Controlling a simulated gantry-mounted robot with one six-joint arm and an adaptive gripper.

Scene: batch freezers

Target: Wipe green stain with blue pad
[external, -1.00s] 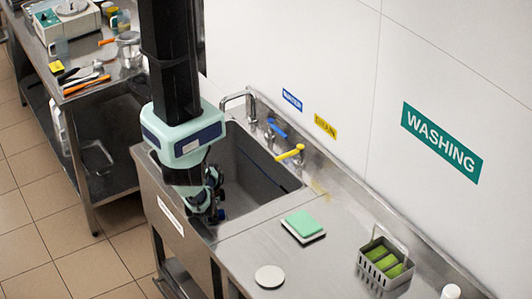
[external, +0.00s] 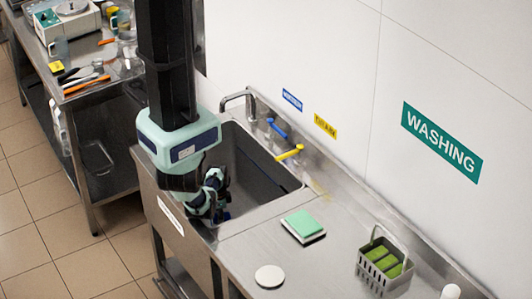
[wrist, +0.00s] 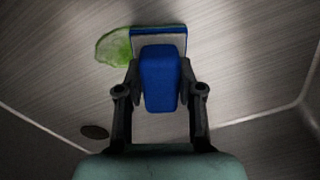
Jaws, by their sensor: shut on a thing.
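The blue pad (wrist: 160,85) has a blue handle and a pale layer beneath its blue front edge. My gripper (wrist: 158,72) is shut on the handle, one finger on each side. The green stain (wrist: 113,47) is a bright patch on the brushed metal sink surface, at the left of the pad's head. The pad's head meets or overlaps the stain's right edge; any part beneath the pad is hidden. In the external view my gripper (external: 208,198) is down inside the sink, and only a sliver of the blue pad (external: 226,216) shows. The stain is hidden there.
The sink (external: 262,178) has steep walls and a front rim close to my arm. A tap (external: 238,98) and blue and yellow levers stand behind it. A green sponge (external: 302,222), a white disc (external: 270,277) and a basket (external: 385,262) sit on the right counter. A dark drain (wrist: 94,131) shows.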

